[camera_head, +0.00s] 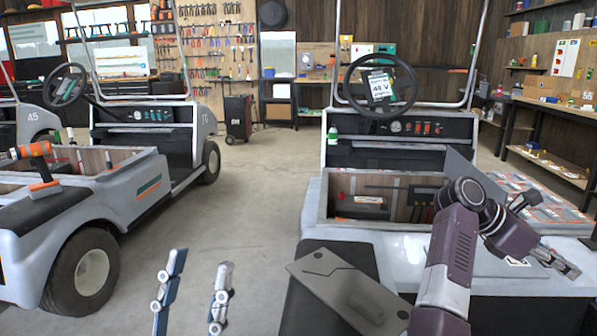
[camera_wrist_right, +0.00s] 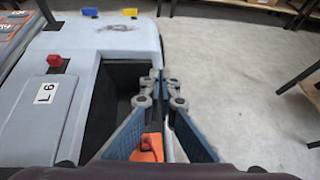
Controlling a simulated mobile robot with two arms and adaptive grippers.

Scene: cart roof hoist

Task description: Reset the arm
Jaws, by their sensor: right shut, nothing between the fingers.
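My right arm reaches over the cart (camera_head: 395,240) in front of me. My right gripper (camera_head: 556,260) is at the cart's right side in the head view. In the right wrist view my right gripper (camera_wrist_right: 160,88) has its fingertips together with nothing held. It is above a dark open compartment (camera_wrist_right: 98,125) in the pale bodywork, and an orange object (camera_wrist_right: 149,148) shows below and between the fingers. My left gripper (camera_head: 192,292) is low at the left of centre. Its two fingers stand apart over the bare floor, with nothing between them.
A second cart (camera_head: 120,205) stands at the left, with an orange drill (camera_head: 36,155) on it. A steering wheel (camera_head: 380,87) and roof posts rise from the near cart. A workbench (camera_head: 550,108) lines the right wall. The floor between the carts is clear.

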